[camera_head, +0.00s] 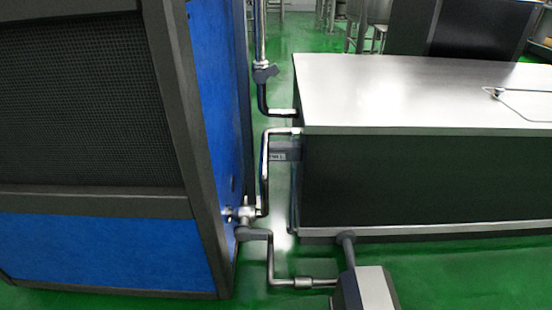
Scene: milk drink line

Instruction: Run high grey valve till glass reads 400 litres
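A grey valve handle (265,73) sits high on a vertical steel pipe, near the top centre, between the blue machine and the steel-topped unit. A second grey handle-like part (253,234) is lower, beside a pipe joint at the blue machine's side. I cannot make out a glass with a litre scale or any reading. A small grey box with pale marks (283,152) sits behind the middle pipe; its marks are too small to read. Neither of my grippers shows in the head view.
A large blue machine with a dark mesh panel (85,95) fills the left. A long steel-topped unit (400,90) fills the right. Bent pipes (265,175) run through the narrow gap between. A grey-white box (375,288) stands at bottom centre. Green floor (470,280) is clear at bottom right.

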